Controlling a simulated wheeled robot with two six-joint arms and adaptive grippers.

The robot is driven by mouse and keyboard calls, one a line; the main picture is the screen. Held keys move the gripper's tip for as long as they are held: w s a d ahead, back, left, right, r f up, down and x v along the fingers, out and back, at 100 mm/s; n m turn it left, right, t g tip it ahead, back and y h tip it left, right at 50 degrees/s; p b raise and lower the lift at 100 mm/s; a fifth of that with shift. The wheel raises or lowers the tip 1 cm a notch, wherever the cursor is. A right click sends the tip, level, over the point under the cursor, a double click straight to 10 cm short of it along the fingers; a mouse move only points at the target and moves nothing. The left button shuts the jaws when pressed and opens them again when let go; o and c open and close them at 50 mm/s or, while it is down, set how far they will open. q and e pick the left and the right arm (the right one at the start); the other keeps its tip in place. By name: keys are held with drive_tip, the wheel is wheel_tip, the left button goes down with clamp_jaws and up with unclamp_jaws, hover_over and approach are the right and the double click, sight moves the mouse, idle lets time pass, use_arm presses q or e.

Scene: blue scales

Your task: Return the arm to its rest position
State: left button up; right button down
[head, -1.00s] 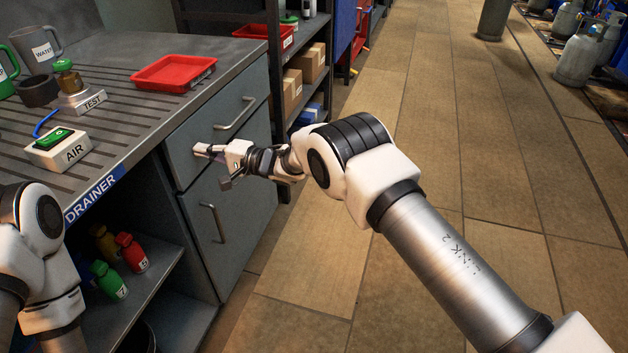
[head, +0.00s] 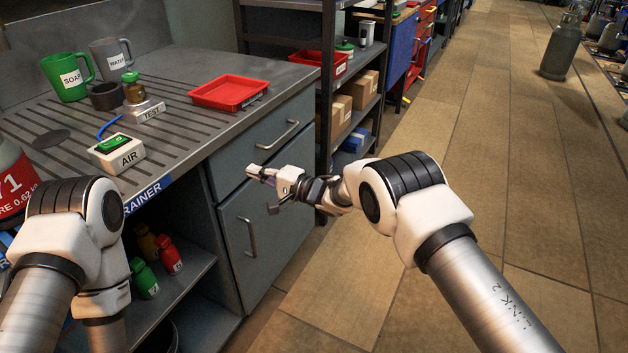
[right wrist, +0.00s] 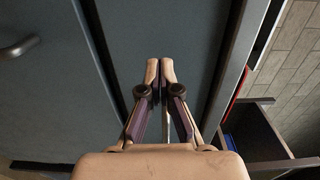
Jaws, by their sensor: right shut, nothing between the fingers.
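My right gripper (head: 251,171) is in front of the grey cabinet's upper drawer (head: 262,138) in the head view, below and left of the drawer handle. In the right wrist view its fingers (right wrist: 160,64) are together with nothing between them, and a grey cabinet face (right wrist: 190,30) is behind them. I cannot tell whether the fingertips touch the cabinet. My left arm comes in at the lower left of the head view, bent down beside the counter; its gripper is not visible.
The counter holds a green SOAP mug (head: 66,78), a grey WATER mug (head: 111,60), a red tray (head: 229,93), a TEST block (head: 150,112) and an AIR box (head: 117,155). Dark shelves (head: 327,90) stand right of the cabinet.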

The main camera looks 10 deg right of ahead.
drive_tip(key=v, duration=1)
drive_tip(key=s+d+f+m+t+h, duration=0.1)
drive_tip(key=s+d+f+m+h, duration=0.15)
drive_tip(key=f, duration=0.35)
drive_tip(key=s+d+f+m+h, duration=0.2)
drive_tip(key=s+d+f+m, duration=0.15)
drive_tip(key=f, duration=0.25)
drive_tip(key=s+d+f+n+g+h, duration=0.3)
drive_tip(key=s+d+f, duration=0.35)
drive_tip(key=s, duration=0.55)
drive_tip(key=s+d+f+g+h, duration=0.3)
drive_tip(key=s+d+f+h, duration=0.3)
drive_tip(key=s, duration=0.6)
drive_tip(key=s+d+n+g+h, duration=0.1)
drive_tip(key=s+d+n+g, duration=0.15)
drive_tip(key=s+n, duration=0.4)
drive_tip(key=s+d+n+g+h, duration=0.1)
drive_tip(key=s+d+n+g, duration=0.15)
drive_tip(key=s, duration=0.65)
use_arm(q)
wheel_tip(320, 180, up, 17)
drive_tip(key=p, duration=1.6)
use_arm(e)
wheel_tip(320, 180, up, 15)
drive_tip(key=shift+a, duration=0.35)
